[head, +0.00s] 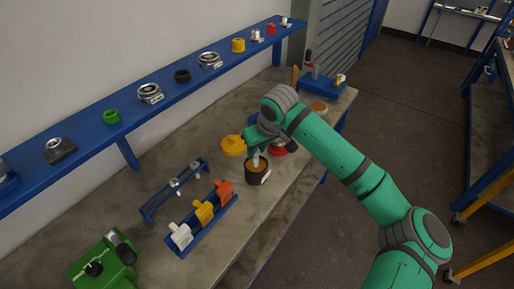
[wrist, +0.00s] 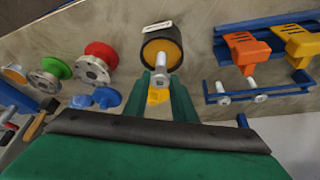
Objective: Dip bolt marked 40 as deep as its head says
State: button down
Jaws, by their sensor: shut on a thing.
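My gripper (wrist: 163,88) is shut on a grey bolt (wrist: 161,68), which also shows below the gripper in the head view (head: 256,160). The bolt points down at a dark cup (head: 257,176) with orange-brown contents. In the wrist view the cup (wrist: 147,52) lies just past the bolt's end, and the shank overlaps its yellow-orange inside. I cannot tell whether the tip is above the surface or in it. A yellow piece (wrist: 158,97) shows between the fingers. No number is readable on the bolt. More bolts (head: 178,183) sit in a blue rack (head: 155,208).
White, yellow and orange handled pieces (head: 203,211) stand in a blue holder left of the cup. A yellow flanged part (head: 233,145) and a red one (head: 278,150) are close to the gripper. A green machine (head: 100,262) stands front left. A blue shelf (head: 130,122) runs along the wall.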

jog(key=shift+f, duration=1.95)
dwell(0.6)
jog(key=shift+a+r, duration=0.1)
jog(key=shift+r, duration=0.5)
jog(key=shift+d+r, duration=0.2)
jog(key=shift+r, duration=4.55)
jog(key=shift+a+r, duration=0.1)
jog(key=shift+a, duration=0.1)
jog(key=shift+d, duration=0.15)
